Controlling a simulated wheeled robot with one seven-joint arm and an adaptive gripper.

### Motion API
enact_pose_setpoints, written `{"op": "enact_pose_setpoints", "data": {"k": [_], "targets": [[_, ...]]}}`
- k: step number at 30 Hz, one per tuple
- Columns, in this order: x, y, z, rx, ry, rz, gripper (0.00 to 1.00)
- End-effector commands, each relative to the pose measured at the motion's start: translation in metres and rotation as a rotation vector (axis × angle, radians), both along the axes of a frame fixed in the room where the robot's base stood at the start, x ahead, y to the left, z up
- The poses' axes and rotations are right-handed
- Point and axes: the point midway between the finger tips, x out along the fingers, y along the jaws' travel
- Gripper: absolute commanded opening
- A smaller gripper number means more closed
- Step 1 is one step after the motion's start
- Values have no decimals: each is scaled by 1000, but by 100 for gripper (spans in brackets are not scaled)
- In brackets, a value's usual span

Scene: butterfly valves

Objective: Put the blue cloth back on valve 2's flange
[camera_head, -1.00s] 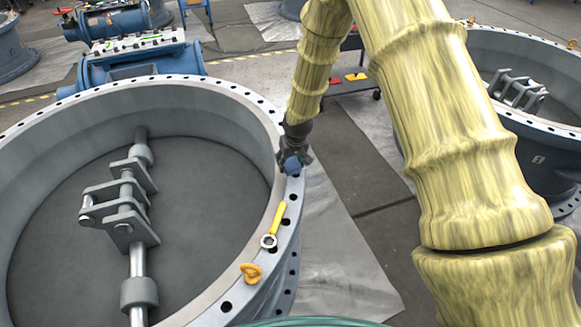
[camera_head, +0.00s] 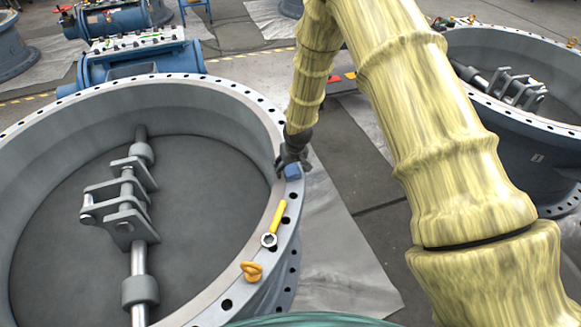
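The blue cloth (camera_head: 292,171) is a small folded bundle on the right side of the flange (camera_head: 262,102) of the large grey valve at left. It appears to rest on the flange top. My gripper (camera_head: 292,160) is just above and behind the cloth, with its dark fingers spread to either side of it. The fingers look open and the cloth shows between and below them; any slight contact is too small to tell. No number is readable on this valve.
A second valve (camera_head: 530,140) stands at right, behind my arm. Blue actuator equipment (camera_head: 140,62) stands beyond the left valve.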

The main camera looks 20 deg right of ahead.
Motion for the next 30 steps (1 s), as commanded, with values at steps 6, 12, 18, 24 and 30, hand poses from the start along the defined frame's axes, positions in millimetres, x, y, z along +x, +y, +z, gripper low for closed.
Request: {"op": "enact_pose_setpoints", "data": {"k": [6, 12, 18, 24, 30], "targets": [[0, 0, 1, 0, 0, 0, 74], [-2, 0, 12, 0, -3, -1, 74], [-9, 0, 35, 0, -2, 0, 74], [-17, 0, 60, 0, -2, -1, 74], [-25, -1, 85, 0, -1, 0, 74]]}}
